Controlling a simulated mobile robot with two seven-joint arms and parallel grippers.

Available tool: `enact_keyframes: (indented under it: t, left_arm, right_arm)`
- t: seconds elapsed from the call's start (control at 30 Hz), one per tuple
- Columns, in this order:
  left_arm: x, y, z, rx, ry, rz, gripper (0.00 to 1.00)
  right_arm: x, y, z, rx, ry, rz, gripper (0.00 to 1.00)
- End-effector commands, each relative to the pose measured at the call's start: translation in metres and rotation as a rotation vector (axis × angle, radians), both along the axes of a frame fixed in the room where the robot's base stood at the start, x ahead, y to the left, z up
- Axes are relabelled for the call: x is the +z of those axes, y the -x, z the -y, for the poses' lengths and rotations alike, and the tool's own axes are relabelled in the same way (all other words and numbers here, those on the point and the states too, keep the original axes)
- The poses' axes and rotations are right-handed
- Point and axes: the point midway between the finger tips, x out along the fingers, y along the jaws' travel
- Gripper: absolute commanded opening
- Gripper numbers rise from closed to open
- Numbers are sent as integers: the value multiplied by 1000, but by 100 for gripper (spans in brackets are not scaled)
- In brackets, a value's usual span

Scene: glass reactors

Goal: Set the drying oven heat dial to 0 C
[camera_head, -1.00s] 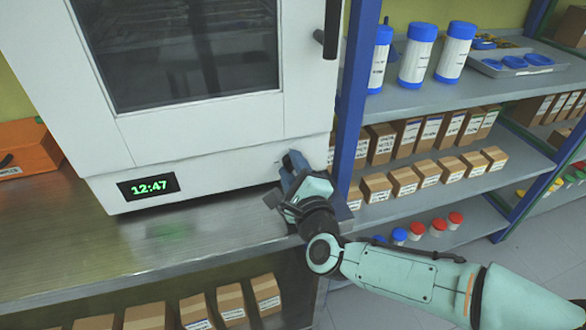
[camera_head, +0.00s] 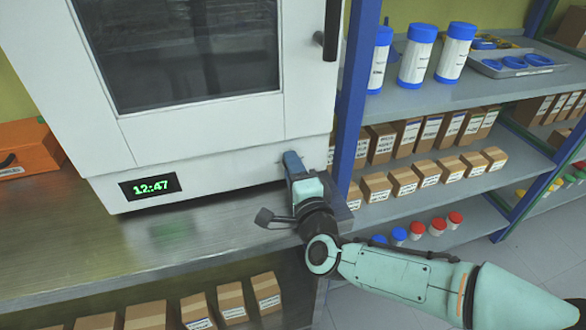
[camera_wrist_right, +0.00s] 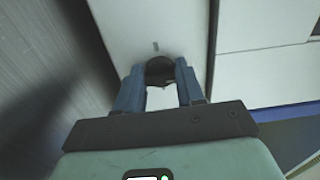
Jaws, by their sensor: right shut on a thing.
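The drying oven (camera_head: 230,155) is a white cabinet with a dark window, standing on a metal bench. Its heat dial (camera_wrist_right: 160,68) is a dark round knob on the white front panel, seen in the right wrist view with a short grey mark on the panel just beyond it. My right gripper (camera_wrist_right: 160,80) has its two blue fingers on either side of the dial, shut on it. In the head view my right gripper (camera_head: 292,162) is at the lower right of the oven front and hides the dial. My left gripper is not in view.
A green display (camera_head: 149,186) on the oven reads 12:47. The door handle (camera_head: 332,30) is above my right gripper. A blue shelf post (camera_head: 356,90) stands close to the right, with shelves of boxes and bottles beyond. An orange case (camera_head: 28,150) is at the left.

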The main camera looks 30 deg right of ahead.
Motion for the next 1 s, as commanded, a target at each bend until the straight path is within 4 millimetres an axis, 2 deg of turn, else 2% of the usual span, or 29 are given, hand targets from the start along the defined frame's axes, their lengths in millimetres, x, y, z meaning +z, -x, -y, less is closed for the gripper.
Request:
enact_keyframes:
  t: [0.33, 0.37, 0.4, 0.77, 0.87, 1.0]
  left_arm:
    - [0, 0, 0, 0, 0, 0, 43]
    - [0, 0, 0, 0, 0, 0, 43]
    - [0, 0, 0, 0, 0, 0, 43]
    - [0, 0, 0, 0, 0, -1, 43]
    - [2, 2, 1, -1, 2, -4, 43]
    - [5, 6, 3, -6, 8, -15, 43]
  right_arm:
    - [-1, 0, 0, 1, 4, -2, 7]
    - [-1, 0, 0, 1, 4, -2, 47]
    - [-1, 0, 0, 1, 4, -2, 60]
    - [0, 3, -1, 1, 2, 0, 62]
    - [1, 13, -3, 2, 2, 0, 62]
    - [2, 41, -10, 1, 2, 1, 62]
